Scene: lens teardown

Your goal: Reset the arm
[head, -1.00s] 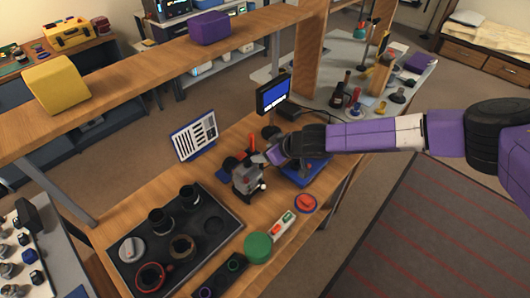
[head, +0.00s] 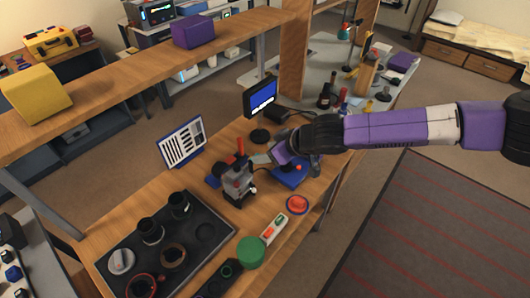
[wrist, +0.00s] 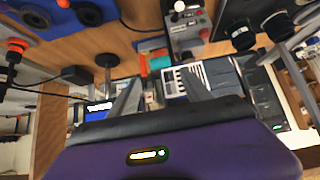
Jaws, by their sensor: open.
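My gripper (head: 270,155) is at the end of my purple and white arm, above the wooden workbench (head: 155,200). It is near a grey device with a red-topped lever (head: 238,185) and a blue base plate with an orange knob (head: 292,172). In the wrist view my gripper's two fingers (wrist: 160,95) stand apart with nothing held between them. The grey device also shows at the top of the wrist view (wrist: 187,22).
A dark tray (head: 205,262) with lens parts lies at the front left. A small monitor (head: 261,97) and a printed board (head: 181,143) stand behind. A green disc (head: 250,251), a button box (head: 273,229) and a red button (head: 297,204) line the near edge. A shelf (head: 120,98) runs above.

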